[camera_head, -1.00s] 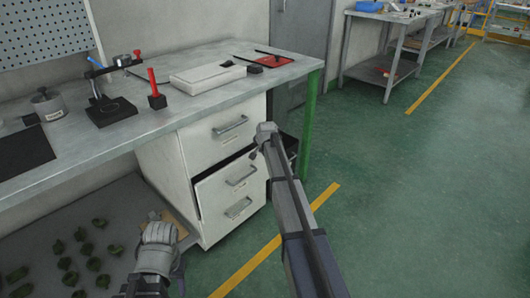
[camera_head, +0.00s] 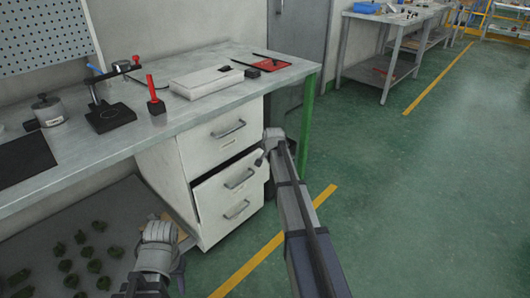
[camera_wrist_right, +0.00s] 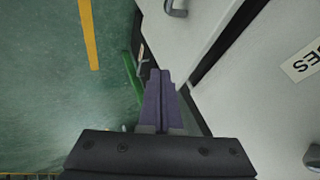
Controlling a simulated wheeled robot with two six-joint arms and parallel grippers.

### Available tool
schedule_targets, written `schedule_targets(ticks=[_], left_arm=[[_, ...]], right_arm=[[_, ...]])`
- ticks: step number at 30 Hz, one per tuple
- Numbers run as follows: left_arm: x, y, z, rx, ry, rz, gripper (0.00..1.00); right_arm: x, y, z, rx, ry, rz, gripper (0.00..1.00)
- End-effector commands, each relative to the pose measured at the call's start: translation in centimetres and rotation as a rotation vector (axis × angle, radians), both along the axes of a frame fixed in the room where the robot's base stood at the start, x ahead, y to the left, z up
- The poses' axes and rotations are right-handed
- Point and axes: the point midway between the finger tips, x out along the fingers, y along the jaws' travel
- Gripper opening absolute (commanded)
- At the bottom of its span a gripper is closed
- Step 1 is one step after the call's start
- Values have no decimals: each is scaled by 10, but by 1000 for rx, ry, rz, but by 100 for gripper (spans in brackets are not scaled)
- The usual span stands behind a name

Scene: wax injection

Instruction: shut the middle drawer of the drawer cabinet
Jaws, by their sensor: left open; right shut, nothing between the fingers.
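The white drawer cabinet (camera_head: 158,172) stands under the workbench. The drawer's grey handle (camera_head: 239,178) faces me. My right gripper (camera_head: 261,158) is at the upper right corner of the middle drawer front; I cannot tell whether it touches. In the right wrist view its fingers (camera_wrist_right: 160,78) are shut and empty, close to the white drawer fronts and a dark gap. My left gripper (camera_head: 160,231) is open and empty, low at the cabinet's left.
The top drawer (camera_head: 215,145) looks shut. The workbench (camera_head: 140,128) above carries a black stand, a red-handled tool and a white box. Its green leg (camera_head: 306,125) stands just right of my right gripper. Green floor (camera_head: 430,210) is free to the right.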

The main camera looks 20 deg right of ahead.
Motion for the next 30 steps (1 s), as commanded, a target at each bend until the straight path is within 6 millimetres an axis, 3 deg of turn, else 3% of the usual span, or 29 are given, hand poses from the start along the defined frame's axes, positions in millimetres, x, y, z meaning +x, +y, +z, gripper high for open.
schedule_targets(ticks=[1,7,12,17,22,26,30], left_arm=[[0,0,17,1,0,2,45],[0,1,45,4,0,7,45],[0,0,55,1,1,8,45],[-1,0,53,0,1,8,45],[0,0,17,-1,1,8,45],[0,-1,-29,-3,0,8,45],[0,-1,-70,-4,-1,9,45]], right_arm=[[-9,3,17,0,0,0,0],[-30,9,45,1,0,-1,0],[-38,11,55,1,0,-1,0],[-40,12,53,4,-1,1,0],[-63,41,22,108,-57,39,0],[-94,84,-7,272,-164,96,0],[-125,123,-20,441,-303,143,0]])
